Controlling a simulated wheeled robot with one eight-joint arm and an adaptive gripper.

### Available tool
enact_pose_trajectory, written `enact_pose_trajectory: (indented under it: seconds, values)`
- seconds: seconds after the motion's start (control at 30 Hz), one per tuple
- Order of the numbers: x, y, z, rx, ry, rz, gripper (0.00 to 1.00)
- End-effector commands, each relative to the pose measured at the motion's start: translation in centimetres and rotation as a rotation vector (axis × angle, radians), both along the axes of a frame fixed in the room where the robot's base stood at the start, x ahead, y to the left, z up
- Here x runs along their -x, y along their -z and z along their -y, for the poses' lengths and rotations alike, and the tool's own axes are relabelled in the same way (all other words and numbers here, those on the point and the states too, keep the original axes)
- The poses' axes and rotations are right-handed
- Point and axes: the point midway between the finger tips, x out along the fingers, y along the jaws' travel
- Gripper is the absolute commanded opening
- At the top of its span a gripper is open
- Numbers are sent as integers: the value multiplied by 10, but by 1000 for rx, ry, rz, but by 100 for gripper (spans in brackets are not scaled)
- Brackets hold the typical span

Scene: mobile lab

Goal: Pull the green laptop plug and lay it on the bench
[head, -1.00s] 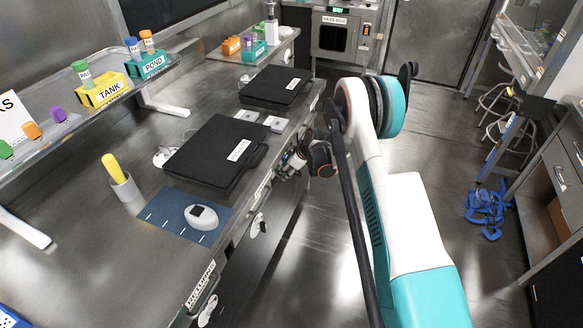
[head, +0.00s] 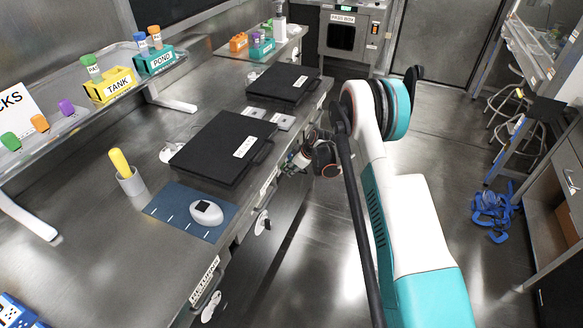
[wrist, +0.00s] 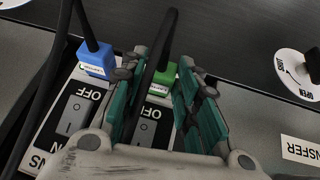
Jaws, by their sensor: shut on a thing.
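The green plug (wrist: 162,80) is between the teal-padded fingers of my gripper (wrist: 163,88) in the wrist view. The gripper is shut on it. A black cable runs up from the plug. The plug is at the upper end of a switch marked OFF (wrist: 147,128); I cannot tell how far it sits in its socket. In the head view my gripper (head: 301,158) is at the front edge of the bench (head: 85,250), and the plug cannot be made out there.
A blue plug (wrist: 97,62) with its own cable stands left of the green one, above another OFF switch (wrist: 75,112). Two black laptops (head: 222,148) lie on the bench. Bare bench surface shows near the front left.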

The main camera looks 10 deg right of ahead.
Motion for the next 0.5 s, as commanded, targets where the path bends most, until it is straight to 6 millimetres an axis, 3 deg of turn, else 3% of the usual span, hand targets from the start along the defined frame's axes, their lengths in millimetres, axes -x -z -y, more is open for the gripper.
enact_pose_trajectory:
  seconds: [0.5]
  values:
    - [5,0,7,1,1,-2,5]
